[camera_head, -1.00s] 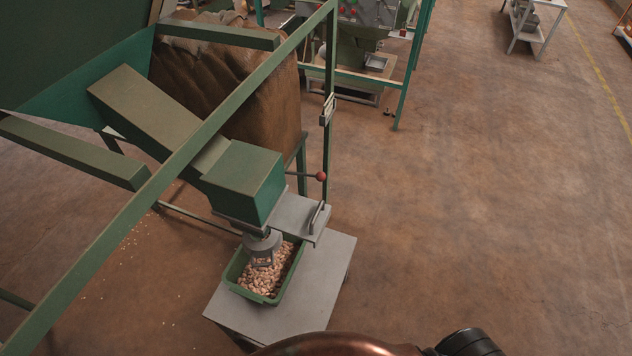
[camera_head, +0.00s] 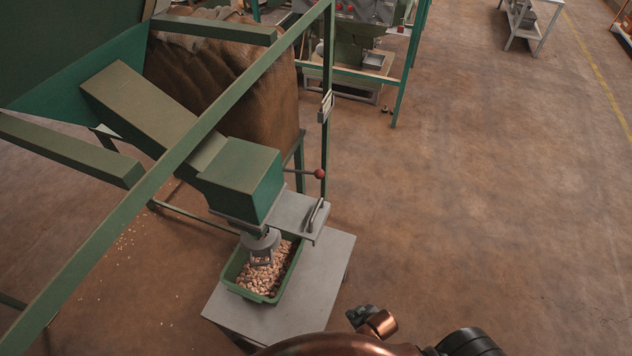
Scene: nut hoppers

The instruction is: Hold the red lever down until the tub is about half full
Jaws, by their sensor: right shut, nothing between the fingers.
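The red lever (camera_head: 319,173) is a thin rod with a red ball knob, sticking out to the right of the green chute box (camera_head: 245,180). Nothing touches it. The green tub (camera_head: 238,287) stands on a grey stand below the grey spout (camera_head: 261,244). Pale brown nuts (camera_head: 265,278) cover its bottom; the spout hides part of the inside, so I cannot tell the exact level. My right gripper (camera_head: 360,314) is shut and empty at the bottom of the view, to the right of the stand and apart from tub and lever. My left gripper is not in view.
A green frame post (camera_head: 327,120) and a long slanting green beam (camera_head: 170,170) stand around the hopper. A grey plate with a handle (camera_head: 318,216) lies below the lever. A few nuts are scattered on the floor at left.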

